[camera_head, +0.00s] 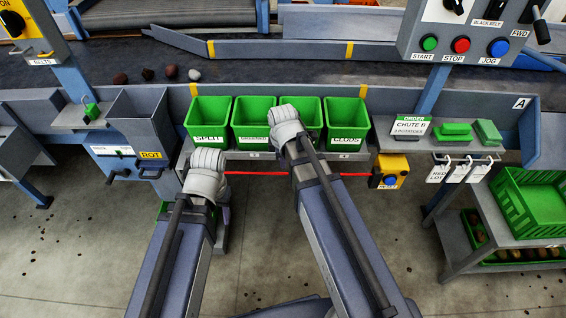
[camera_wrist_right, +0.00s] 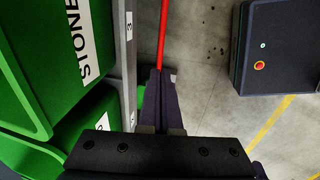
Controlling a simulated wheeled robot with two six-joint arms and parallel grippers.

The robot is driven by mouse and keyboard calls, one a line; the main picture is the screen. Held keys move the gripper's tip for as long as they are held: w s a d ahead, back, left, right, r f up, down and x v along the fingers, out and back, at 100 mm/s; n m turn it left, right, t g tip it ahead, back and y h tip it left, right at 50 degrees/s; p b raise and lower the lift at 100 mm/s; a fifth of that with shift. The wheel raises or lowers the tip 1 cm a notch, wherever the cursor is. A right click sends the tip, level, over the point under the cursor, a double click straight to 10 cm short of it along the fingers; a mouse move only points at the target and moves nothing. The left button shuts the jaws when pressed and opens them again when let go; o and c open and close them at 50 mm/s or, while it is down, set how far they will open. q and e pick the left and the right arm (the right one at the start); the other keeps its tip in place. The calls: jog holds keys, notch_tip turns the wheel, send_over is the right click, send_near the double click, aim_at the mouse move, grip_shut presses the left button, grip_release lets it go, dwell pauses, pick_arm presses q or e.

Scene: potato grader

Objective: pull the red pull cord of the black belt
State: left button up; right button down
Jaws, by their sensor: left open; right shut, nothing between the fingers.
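The red pull cord (camera_head: 252,173) runs level below the front ledge, under the green bins, toward a yellow switch box (camera_head: 390,171) with a blue button. In the right wrist view, the cord (camera_wrist_right: 163,35) comes down from the top to the tips of my right gripper (camera_wrist_right: 156,85). Its fingers are shut and empty; whether they touch the cord is unclear. In the head view, my right gripper (camera_head: 288,128) is at the bins, its fingers hidden. My left gripper (camera_head: 208,172) is open near the cord's left end, its fingers mostly hidden. The black belt (camera_head: 290,74) lies behind the bins.
Green bins (camera_head: 209,118) stand on a grey ledge (camera_head: 352,156). A control panel (camera_head: 470,35) hangs at the upper right. A trolley with a green crate (camera_head: 535,200) stands at the right. A grey hopper (camera_head: 140,115) is at the left. The floor in front is mostly clear.

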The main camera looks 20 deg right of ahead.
jog(key=f+b, duration=0.2)
jog(key=w+f+b, duration=0.1)
jog(key=f+b, duration=0.1)
jog(key=f, duration=0.1)
jog(key=shift+d+f, duration=0.15)
jog(key=shift+f, duration=0.1)
notch_tip(320, 180, down, 4)
jog(key=b, duration=0.5)
jog(key=shift+s+f, duration=0.1)
jog(key=shift+f, duration=0.1)
jog(key=shift+r, duration=0.1)
notch_tip(320, 180, up, 14)
jog(key=s+p, duration=0.2)
jog(key=p, duration=1.2)
jog(key=shift+s+a, duration=0.3)
jog(key=shift+a, duration=0.1)
